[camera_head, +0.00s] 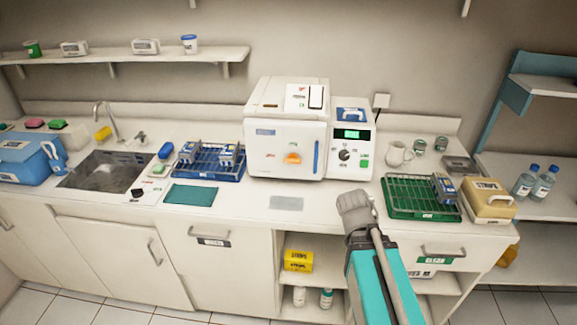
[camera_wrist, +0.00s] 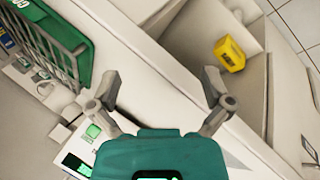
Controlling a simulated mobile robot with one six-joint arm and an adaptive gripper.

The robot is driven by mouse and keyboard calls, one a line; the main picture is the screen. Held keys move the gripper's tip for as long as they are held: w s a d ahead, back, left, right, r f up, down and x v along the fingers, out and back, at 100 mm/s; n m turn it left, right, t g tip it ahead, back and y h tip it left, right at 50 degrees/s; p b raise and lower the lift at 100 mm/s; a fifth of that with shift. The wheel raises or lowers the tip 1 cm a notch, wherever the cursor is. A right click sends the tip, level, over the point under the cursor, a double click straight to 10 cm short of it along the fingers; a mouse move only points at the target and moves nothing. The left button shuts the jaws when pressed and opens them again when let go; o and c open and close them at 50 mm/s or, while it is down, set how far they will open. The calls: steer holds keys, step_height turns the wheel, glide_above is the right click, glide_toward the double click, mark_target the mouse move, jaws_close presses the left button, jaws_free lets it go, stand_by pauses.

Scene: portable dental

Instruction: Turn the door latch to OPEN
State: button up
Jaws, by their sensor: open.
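The white sterilizer (camera_head: 288,128) stands at the back of the counter. Its front door carries an orange latch (camera_head: 292,158) at the middle and a blue upright bar (camera_head: 316,157) at the right. The lettering around the latch is too small to read. My arm rises from the bottom right in the head view, its grey end in front of the counter edge, well short of the door; the fingers cannot be made out there. In the wrist view my gripper (camera_wrist: 160,88) is open and empty. The latch is not identifiable in the wrist view.
A control unit (camera_head: 351,145) with a green display adjoins the sterilizer. A green rack (camera_head: 398,208) stands right of my arm, and a blue rack (camera_head: 208,170) stands to the left. A grey mat (camera_head: 286,203) lies before the door. A yellow box (camera_wrist: 230,54) sits in the open shelf below.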

steer(key=w+a+r+n+t+b, duration=0.1)
steer(key=w+a+n+t, duration=0.1)
steer(key=n, duration=0.2)
steer(key=w+a+r+n+t+h+b, duration=0.1)
steer(key=w+a+n+t, duration=0.1)
steer(key=a+n+t, duration=0.1)
steer(key=w+a+r+n+t+h+b, duration=0.1)
steer(key=w+a+r+n+t, duration=0.1)
steer(key=n, duration=0.3)
steer(key=shift+w+a+n+b, duration=0.3)
steer(key=shift+w+b, duration=0.05)
steer(key=shift+w, duration=0.15)
steer(key=w+a+r+n+t+y+b, duration=0.1)
steer(key=a+r+n+t+y+b, duration=0.15)
steer(key=a+n+t, duration=0.45)
steer(key=n+y, duration=0.3)
steer(key=n, duration=0.6)
glide_toward(292, 162)
steer(key=s, duration=0.3)
steer(key=shift+a+f+b, duration=0.1)
steer(key=shift+f+b, duration=0.05)
steer(key=shift+b, duration=0.25)
steer(key=shift+w, duration=0.15)
steer(key=w, duration=1.3)
steer(key=shift+w+d, duration=0.25)
steer(key=shift+d, duration=0.05)
